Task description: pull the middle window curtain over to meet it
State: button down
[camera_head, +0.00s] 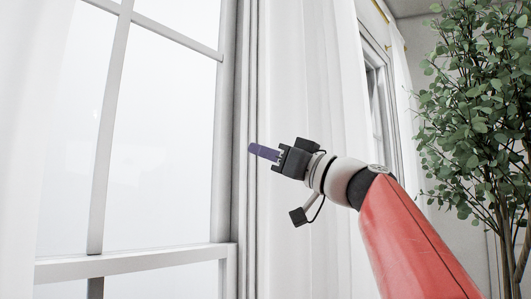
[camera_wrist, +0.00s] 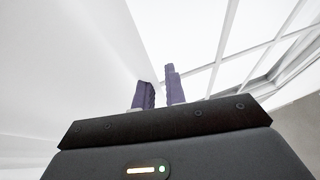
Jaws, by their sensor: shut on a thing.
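A long white curtain (camera_head: 300,70) hangs at the right side of the large window (camera_head: 160,120) in the head view. My gripper (camera_head: 262,151) is at this curtain's left edge, with its purple fingers pointing left. In the wrist view the two purple fingers (camera_wrist: 158,90) stand close together, shut on the curtain's edge. The white cloth (camera_wrist: 70,60) fills the left of that view. The exact fold between the fingertips is hard to make out. Another white curtain (camera_head: 30,110) hangs at the far left of the head view, apart from my gripper.
The window frame (camera_head: 228,110) stands just left of my gripper. A leafy plant (camera_head: 480,110) stands at the right, near my red arm. The glass between the two curtains is uncovered.

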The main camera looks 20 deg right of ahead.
jog(key=s+a+b, duration=0.2)
jog(key=s+a, duration=0.5)
jog(key=a, duration=0.4)
jog(key=s+a+b, duration=0.3)
jog(key=s+a, duration=0.4)
jog(key=a, duration=0.4)
jog(key=shift+a+b, duration=0.3)
jog(key=shift+a, duration=0.1)
jog(key=shift+s, duration=0.1)
jog(key=c, duration=1.5)
grip_release()
jog(key=shift+o, duration=0.2)
jog(key=shift+d+f, duration=0.1)
jog(key=b+v, duration=0.3)
jog(key=v, duration=0.4)
jog(key=shift+s+d+f, duration=0.15)
jog(key=shift+s+d, duration=0.05)
jog(key=shift+d, duration=0.05)
